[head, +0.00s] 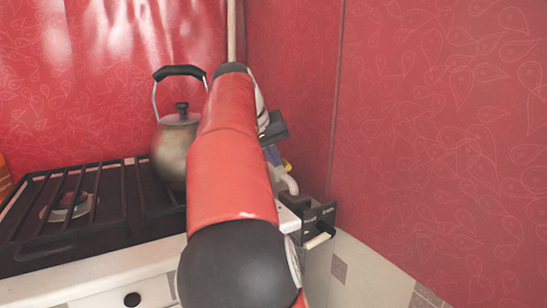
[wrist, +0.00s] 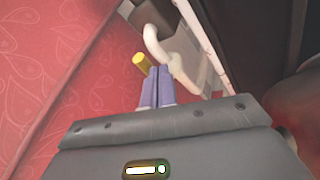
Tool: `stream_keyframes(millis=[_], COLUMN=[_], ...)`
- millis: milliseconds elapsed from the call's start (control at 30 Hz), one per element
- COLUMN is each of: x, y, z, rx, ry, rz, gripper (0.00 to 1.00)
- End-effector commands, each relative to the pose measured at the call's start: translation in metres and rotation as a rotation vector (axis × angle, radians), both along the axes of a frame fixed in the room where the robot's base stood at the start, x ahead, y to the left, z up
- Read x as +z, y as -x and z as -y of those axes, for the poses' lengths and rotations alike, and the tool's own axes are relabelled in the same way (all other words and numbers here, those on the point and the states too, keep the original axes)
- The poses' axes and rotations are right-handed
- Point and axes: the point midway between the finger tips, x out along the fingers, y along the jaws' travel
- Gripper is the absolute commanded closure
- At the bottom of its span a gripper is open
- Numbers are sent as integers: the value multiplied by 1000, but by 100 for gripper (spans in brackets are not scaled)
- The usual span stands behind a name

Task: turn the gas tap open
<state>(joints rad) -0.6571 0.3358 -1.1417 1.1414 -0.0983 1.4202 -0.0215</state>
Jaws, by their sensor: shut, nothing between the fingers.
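The gas tap's yellow handle (wrist: 145,63) shows in the wrist view as a short rod, just beyond and left of the fingertips. A pale curved pipe (wrist: 158,45) runs beside it. In the head view only a small bit of yellow (head: 287,165) shows above the pale pipe (head: 290,184), right of my arm. My gripper (wrist: 159,70) is shut and empty, its two purplish fingers together, close to the handle. I cannot tell whether they touch it. In the head view the gripper (head: 273,155) is mostly hidden behind my arm.
A black stove (head: 120,205) with a kettle (head: 176,145) stands left of my arm. A dark box with a pale lever (head: 319,240) sits on the counter's right end. The red patterned wall (head: 440,130) is close on the right.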

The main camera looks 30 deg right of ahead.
Motion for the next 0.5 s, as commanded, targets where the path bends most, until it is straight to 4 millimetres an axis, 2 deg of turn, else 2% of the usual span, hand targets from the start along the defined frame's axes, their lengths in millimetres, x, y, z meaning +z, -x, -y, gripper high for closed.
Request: stream_keyframes(millis=[267, 500], x=[-1, 0], y=[2, 11], z=[3, 17], rx=[34, 233], ry=[-4, -5], rz=[1, 2], gripper=[100, 100])
